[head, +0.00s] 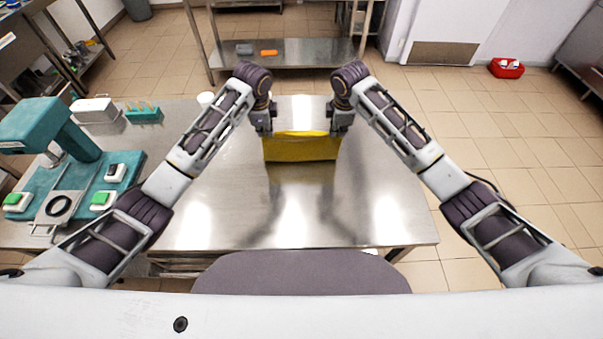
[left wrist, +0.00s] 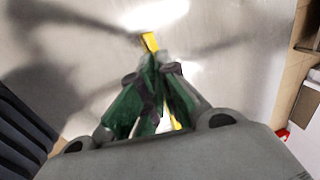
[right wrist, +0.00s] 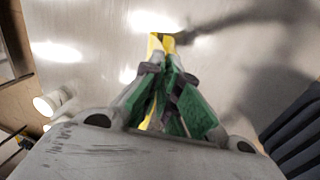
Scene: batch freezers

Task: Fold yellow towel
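The yellow towel (head: 300,149) hangs stretched between my two grippers, above the steel table (head: 225,225). Its upper edge runs from one gripper to the other and sags slightly. My left gripper (head: 266,132) is shut on the towel's left end; a yellow strip of towel (left wrist: 151,42) shows beyond its fingertips in the left wrist view. My right gripper (head: 338,130) is shut on the right end; yellow cloth (right wrist: 156,45) shows at its fingertips in the right wrist view. Whether the lower edge touches the table cannot be told.
A teal machine (head: 48,130) stands at the table's left end. A white box (head: 95,110), a green rack (head: 145,116) and a white cup (head: 206,99) stand at the back left. The table's front and right are clear. A second steel table (head: 300,52) stands behind.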

